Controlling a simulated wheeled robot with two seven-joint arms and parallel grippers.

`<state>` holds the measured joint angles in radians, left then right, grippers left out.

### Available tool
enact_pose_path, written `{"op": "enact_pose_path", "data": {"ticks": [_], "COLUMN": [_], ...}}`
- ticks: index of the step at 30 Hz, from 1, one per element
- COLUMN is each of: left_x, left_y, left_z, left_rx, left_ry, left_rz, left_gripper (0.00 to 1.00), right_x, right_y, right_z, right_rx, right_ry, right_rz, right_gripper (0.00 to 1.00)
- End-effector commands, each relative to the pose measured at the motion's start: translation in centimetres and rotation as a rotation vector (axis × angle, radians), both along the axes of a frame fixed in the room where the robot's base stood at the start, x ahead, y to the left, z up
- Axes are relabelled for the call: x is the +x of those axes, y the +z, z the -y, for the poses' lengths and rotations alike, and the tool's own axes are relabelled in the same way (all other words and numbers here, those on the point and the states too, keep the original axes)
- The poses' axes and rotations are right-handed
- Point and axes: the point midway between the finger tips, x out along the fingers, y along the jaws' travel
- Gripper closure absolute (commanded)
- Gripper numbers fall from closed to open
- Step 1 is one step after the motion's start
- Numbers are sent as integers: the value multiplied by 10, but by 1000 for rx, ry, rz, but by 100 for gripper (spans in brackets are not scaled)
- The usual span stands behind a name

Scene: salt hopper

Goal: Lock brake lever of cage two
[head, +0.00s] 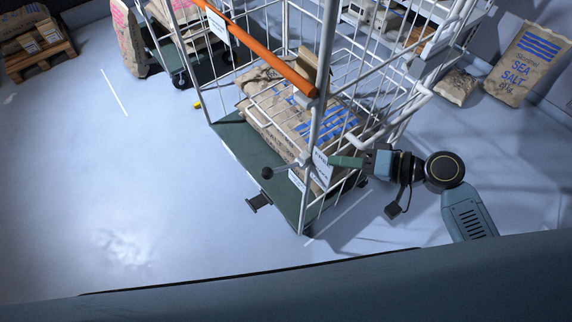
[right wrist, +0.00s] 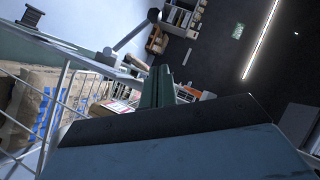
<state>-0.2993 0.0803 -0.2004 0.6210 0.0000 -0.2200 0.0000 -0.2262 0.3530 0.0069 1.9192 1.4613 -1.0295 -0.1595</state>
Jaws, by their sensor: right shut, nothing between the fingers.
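A white wire roll cage (head: 311,130) with a green base (head: 255,150) stands in the middle of the head view. A lever (head: 285,168) with a black ball knob sticks out leftward from its near post; the lever also shows in the right wrist view (right wrist: 133,32). A black pedal (head: 258,201) juts from the base edge. My right gripper (head: 334,161) is shut and empty, its fingertips by the near post and a small label plate, on the opposite side from the knob. In the right wrist view its green fingers (right wrist: 160,84) point toward the lever. I cannot tell contact. My left gripper is not in view.
Salt sacks (head: 290,105) lie inside the cage under an orange bar (head: 262,50). Another sack (head: 527,62) leans at the right wall. Floor left of the cage is clear.

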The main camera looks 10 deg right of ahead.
Motion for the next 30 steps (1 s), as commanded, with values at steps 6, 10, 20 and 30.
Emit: {"op": "enact_pose_path", "data": {"ticks": [6,10,20,30], "left_x": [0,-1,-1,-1], "left_y": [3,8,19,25], "left_z": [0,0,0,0], "left_rx": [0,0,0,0], "left_ry": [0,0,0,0], "left_rz": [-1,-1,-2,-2], "left_gripper": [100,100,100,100], "right_x": [6,16,49,36], "right_y": [-3,-9,-32,-54], "right_z": [-10,-29,-87,-113], "right_rx": [2,5,3,-2], "right_ry": [-2,-2,0,-2], "right_rz": [0,-1,-2,-3], "right_gripper": [100,100,100,100]}}
